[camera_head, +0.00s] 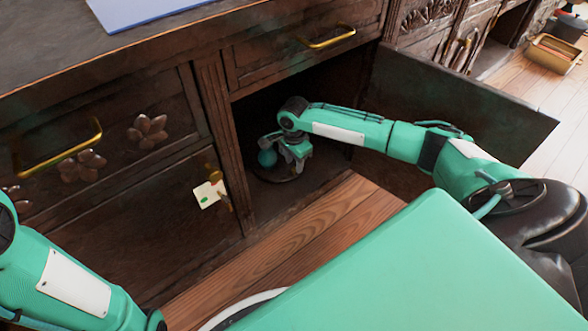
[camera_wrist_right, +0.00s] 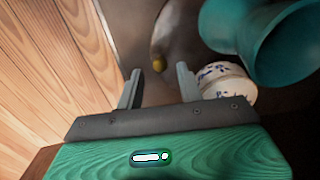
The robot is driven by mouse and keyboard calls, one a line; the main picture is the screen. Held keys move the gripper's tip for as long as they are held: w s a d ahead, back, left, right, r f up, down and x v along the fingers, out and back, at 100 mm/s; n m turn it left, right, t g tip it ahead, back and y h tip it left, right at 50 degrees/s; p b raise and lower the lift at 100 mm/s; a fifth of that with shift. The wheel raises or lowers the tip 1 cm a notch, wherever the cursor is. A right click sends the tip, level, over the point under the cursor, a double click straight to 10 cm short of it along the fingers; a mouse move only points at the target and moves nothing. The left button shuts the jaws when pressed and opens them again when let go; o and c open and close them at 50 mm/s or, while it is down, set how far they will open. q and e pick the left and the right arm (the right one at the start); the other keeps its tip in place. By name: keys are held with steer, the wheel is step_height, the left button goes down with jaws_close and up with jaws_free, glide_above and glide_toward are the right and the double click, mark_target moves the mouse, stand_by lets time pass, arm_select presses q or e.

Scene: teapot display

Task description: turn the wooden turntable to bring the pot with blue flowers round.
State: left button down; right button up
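The turntable (camera_head: 262,177) is a dark round disc low inside the open cabinet; my right arm and gripper hide part of it. A teal pot (camera_head: 267,158) stands there, and it fills the upper right of the right wrist view (camera_wrist_right: 275,40). Beside it in that view is a white pot with blue flowers (camera_wrist_right: 226,80), partly covered by the teal pot. My right gripper (camera_wrist_right: 159,72) is open. A small yellowish knob (camera_wrist_right: 159,63) shows between its fingertips; I cannot tell whether they touch it. My left arm shows at the lower left, but its gripper is out of frame.
The cabinet door (camera_head: 460,105) stands open on the right, alongside my right arm. A closed door with a white tag (camera_head: 209,195) is left of the opening. A drawer with a brass handle (camera_head: 327,37) is above. Wooden floor (camera_head: 300,235) lies in front.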

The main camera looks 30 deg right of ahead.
steer(key=shift+f+b, duration=0.7)
steer(key=shift+f, duration=0.7)
jaws_close()
